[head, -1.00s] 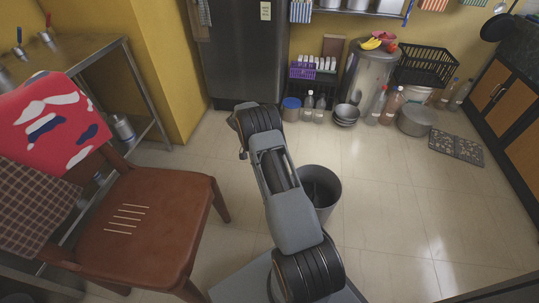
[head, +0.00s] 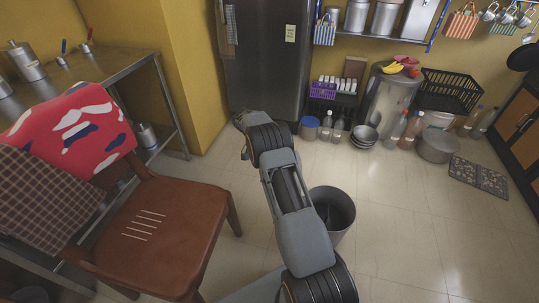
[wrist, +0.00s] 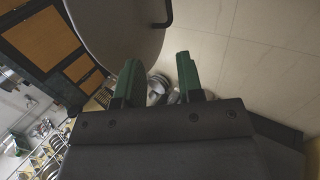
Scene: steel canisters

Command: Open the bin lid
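A grey round bin (head: 345,232) stands on the tiled floor just right of my arm in the head view. Its upper side looks dark, and I cannot tell a separate lid there. My arm covers part of its left side. In the wrist view a large grey rounded thing (wrist: 112,32) with a dark bar-like handle (wrist: 166,14) is close beyond the fingers at the top; I cannot tell whether it is the bin's lid. My gripper (wrist: 160,80) has two green fingers spread apart with nothing between them.
A brown chair (head: 160,225) with a red patterned cloth (head: 75,135) stands left, before a steel table (head: 110,65). A dark fridge (head: 268,60) is at the back. Pots, bottles and a steel canister (head: 392,95) line the back wall. Floor right of the bin is clear.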

